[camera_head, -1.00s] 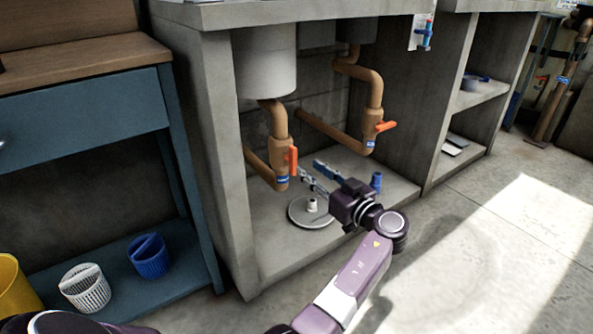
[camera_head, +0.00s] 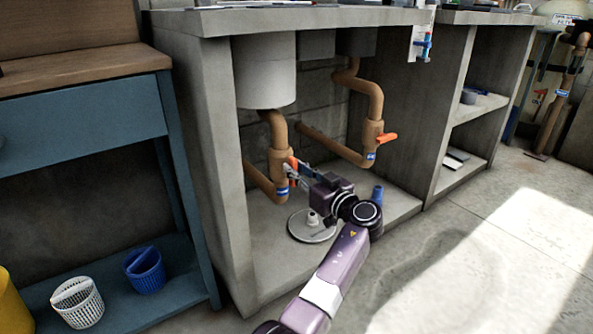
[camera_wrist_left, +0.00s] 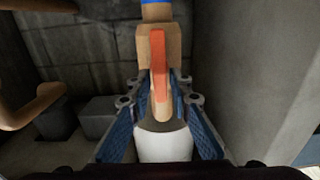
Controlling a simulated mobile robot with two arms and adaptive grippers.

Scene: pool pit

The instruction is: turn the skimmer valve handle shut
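Two brown pipes with valves hang under the counter. The left valve's orange handle (camera_head: 292,163) lies along its pipe, above a blue label. The right valve's orange handle (camera_head: 387,138) sticks out sideways across its pipe. The valve labels are too small to read. My left gripper (camera_head: 296,171) is at the left valve's handle. In the left wrist view, the orange handle (camera_wrist_left: 158,62) reaches between the two blue-padded fingers of my left gripper (camera_wrist_left: 159,88); they stand apart, with gaps beside the handle. My right gripper is not in view.
A concrete side wall (camera_head: 205,150) stands close left of the left valve. A white cylinder (camera_head: 265,75) hangs above it. A round grey lid (camera_head: 312,228) and a blue cup-like piece (camera_head: 377,195) are on the cabinet floor. Baskets (camera_head: 77,302) sit on the left shelf.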

